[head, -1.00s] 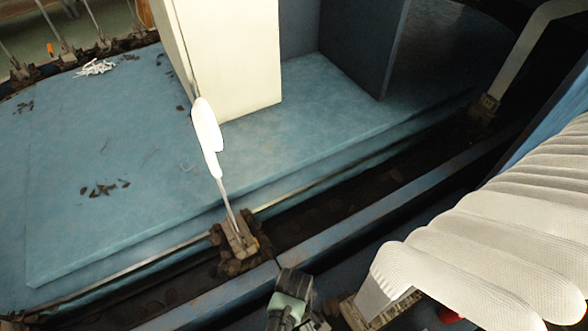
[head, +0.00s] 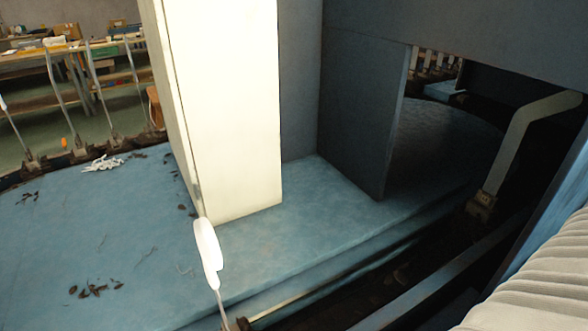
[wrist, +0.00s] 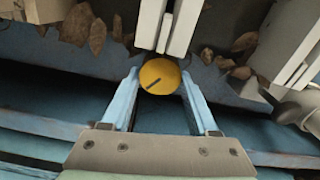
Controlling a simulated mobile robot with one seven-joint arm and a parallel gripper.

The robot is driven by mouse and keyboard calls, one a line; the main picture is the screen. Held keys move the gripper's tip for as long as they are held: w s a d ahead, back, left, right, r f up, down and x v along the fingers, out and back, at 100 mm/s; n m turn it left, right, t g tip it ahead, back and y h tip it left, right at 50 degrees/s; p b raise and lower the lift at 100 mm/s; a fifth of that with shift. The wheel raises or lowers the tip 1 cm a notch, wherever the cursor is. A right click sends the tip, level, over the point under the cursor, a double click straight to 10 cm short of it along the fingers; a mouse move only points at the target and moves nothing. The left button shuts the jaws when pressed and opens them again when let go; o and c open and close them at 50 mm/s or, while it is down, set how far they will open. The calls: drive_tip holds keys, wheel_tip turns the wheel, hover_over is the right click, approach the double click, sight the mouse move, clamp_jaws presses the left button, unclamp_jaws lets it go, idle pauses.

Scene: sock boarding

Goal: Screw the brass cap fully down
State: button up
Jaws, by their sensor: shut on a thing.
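The brass cap (wrist: 160,76) shows in the wrist view as a round yellow disc with a short dark line on its face. My gripper (wrist: 161,80) has its two light blue fingers on either side of the cap and is shut on it. How far down the cap sits cannot be told, since its underside is hidden. Neither the cap nor my gripper shows in the head view now.
A tall cream box (head: 225,110) stands on the blue deck (head: 130,240). A white sock form (head: 207,250) rises at the deck's front edge. White ribbed fabric (head: 545,285) fills the lower right. Brown scraps (wrist: 97,37) lie near the cap.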

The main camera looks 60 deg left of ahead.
drive_tip(key=m+p, duration=0.2)
drive_tip(key=m, duration=0.3)
drive_tip(key=shift+w, duration=0.1)
drive_tip(key=m+p, duration=0.1)
drive_tip(key=m, duration=0.4)
drive_tip(key=shift+w+d+m, duration=0.1)
drive_tip(key=shift+w+m, duration=0.05)
drive_tip(key=shift+m, duration=0.15)
idle(0.5)
drive_tip(key=o, duration=1.4)
drive_tip(key=shift+c, duration=0.2)
